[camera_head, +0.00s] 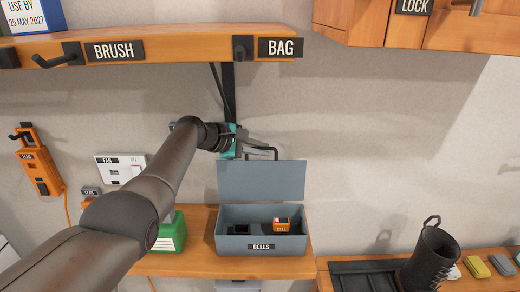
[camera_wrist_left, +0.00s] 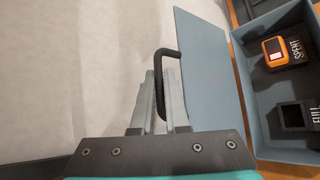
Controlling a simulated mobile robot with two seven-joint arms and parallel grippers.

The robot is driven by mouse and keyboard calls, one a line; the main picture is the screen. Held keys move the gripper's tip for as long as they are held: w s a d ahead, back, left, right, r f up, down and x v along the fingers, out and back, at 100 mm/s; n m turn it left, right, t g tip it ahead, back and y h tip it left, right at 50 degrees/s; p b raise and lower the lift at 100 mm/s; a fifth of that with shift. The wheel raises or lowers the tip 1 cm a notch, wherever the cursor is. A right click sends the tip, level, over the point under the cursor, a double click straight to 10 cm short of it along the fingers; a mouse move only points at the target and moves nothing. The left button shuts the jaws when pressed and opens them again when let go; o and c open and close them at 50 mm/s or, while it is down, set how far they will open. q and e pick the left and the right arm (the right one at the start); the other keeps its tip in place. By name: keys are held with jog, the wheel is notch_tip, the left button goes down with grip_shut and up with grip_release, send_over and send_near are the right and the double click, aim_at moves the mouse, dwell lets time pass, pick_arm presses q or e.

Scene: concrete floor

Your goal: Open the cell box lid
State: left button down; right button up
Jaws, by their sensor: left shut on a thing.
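The grey cell box (camera_head: 228,245), labelled CELLS, stands on the wooden shelf against the wall. Its lid (camera_head: 262,182) stands up at the back, and the inside is visible. My left gripper (camera_head: 256,151) is at the lid's upper edge, shut on the black lid handle (camera_head: 270,150). In the left wrist view the two fingers (camera_wrist_left: 160,95) are on either side of the handle (camera_wrist_left: 161,60), beside the lid (camera_wrist_left: 205,70). An orange cell (camera_head: 281,225) sits inside at the right, by the SPENT label. A dark square slot (camera_head: 241,229) by the FULL label is at the left. My right gripper is not in view.
A shelf (camera_head: 150,50) with BRUSH and BAG labels and hooks hangs above. A green box (camera_head: 172,235) is left of the cell box, partly behind my arm. A black cup (camera_head: 432,258) and a black tray (camera_head: 365,280) are on the bench at right. The wall between is clear.

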pick_arm(q)
jog(key=c, duration=0.9)
grip_release()
jog(key=shift+w, duration=0.1)
jog(key=shift+p+v, duration=0.95)
jog(key=shift+v, duration=0.35)
jog(key=v, duration=1.2)
jog(key=shift+s+a+r, duration=0.1)
jog(key=shift+s+a, duration=0.1)
